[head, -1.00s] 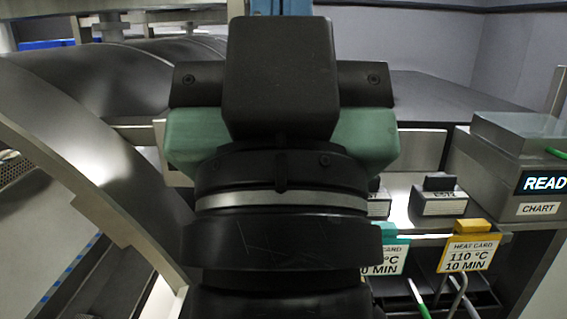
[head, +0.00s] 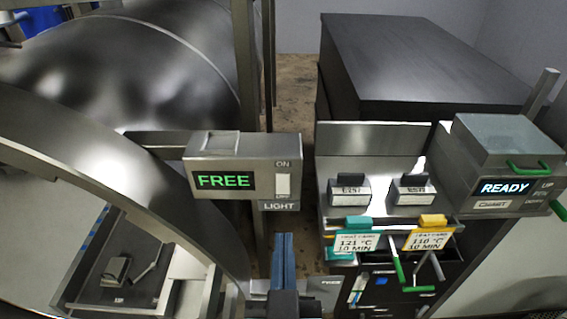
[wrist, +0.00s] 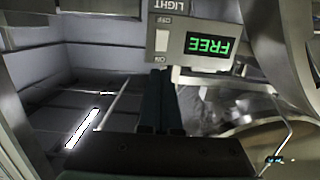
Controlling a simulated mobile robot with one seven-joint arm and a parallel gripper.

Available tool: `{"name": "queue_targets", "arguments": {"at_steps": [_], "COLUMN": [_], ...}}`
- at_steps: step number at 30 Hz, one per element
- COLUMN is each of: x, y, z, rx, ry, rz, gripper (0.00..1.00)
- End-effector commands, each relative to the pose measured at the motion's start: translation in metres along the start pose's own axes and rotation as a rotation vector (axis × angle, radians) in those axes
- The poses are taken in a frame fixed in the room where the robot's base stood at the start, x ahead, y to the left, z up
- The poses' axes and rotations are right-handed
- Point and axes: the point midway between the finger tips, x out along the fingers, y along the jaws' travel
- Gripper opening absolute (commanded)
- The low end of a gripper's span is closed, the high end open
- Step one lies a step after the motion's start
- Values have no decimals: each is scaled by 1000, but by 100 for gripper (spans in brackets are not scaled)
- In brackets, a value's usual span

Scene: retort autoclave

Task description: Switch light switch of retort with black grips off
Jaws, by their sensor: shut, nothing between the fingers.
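A grey control box (head: 215,165) with a green FREE display stands beside the large steel retort (head: 130,60). On its right side is a white light switch (head: 283,186) marked ON above, with a LIGHT label below. I cannot tell which way the switch is set. My gripper (head: 283,238) has blue fingers, shut and empty, just below the LIGHT label in the head view. In the wrist view the box appears upside down, with the switch (wrist: 162,40) just beyond the fingertips (wrist: 162,72). I see no black grips clearly.
To the right, a box (head: 505,170) shows READY and has green handles. Teal (head: 352,240) and yellow (head: 427,236) heat cards hang below two small labelled blocks. The retort's curved rim (head: 110,165) is close on the left.

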Motion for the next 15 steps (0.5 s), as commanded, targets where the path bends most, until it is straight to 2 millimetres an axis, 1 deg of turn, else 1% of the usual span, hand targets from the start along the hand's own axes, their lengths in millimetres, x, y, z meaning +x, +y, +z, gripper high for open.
{"name": "queue_targets", "arguments": {"at_steps": [1,4,8,15], "x": [-6,-10,-11,-11], "y": [0,-1,-1,-1], "z": [0,9,13,13], "rx": [3,5,5,5], "ry": [-31,-60,-68,-65], "rz": [0,-1,-1,-1], "gripper": [0,0,0,0]}}
